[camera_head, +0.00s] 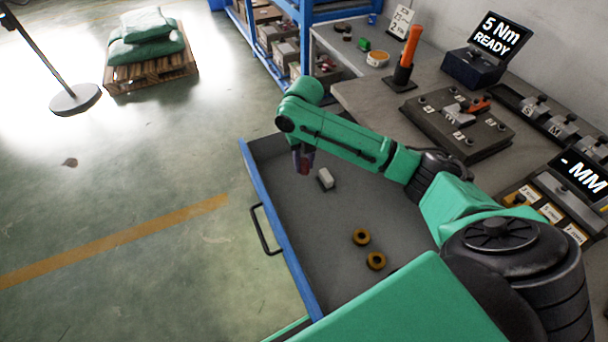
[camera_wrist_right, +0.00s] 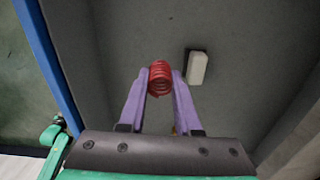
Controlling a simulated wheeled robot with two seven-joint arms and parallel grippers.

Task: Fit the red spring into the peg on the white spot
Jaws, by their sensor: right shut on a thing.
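The red spring (camera_wrist_right: 160,79) is gripped between the purple fingertips of my right gripper (camera_wrist_right: 160,84) in the right wrist view. In the head view my right gripper (camera_head: 304,161) points down over the open drawer (camera_head: 345,225), near its far left corner. The spring is hard to make out there. A dark fixture plate (camera_head: 484,147) on the bench carries several small pegs and white labelled spots. I cannot tell which peg is meant. My left gripper is not in view.
A white block (camera_head: 325,178) lies in the drawer beside my right gripper; it also shows in the right wrist view (camera_wrist_right: 197,68). Two brass-coloured rings (camera_head: 362,237) lie nearer. A screwdriver stand (camera_head: 404,68), a torque display (camera_head: 486,50) and another labelled station (camera_head: 556,205) stand on the bench.

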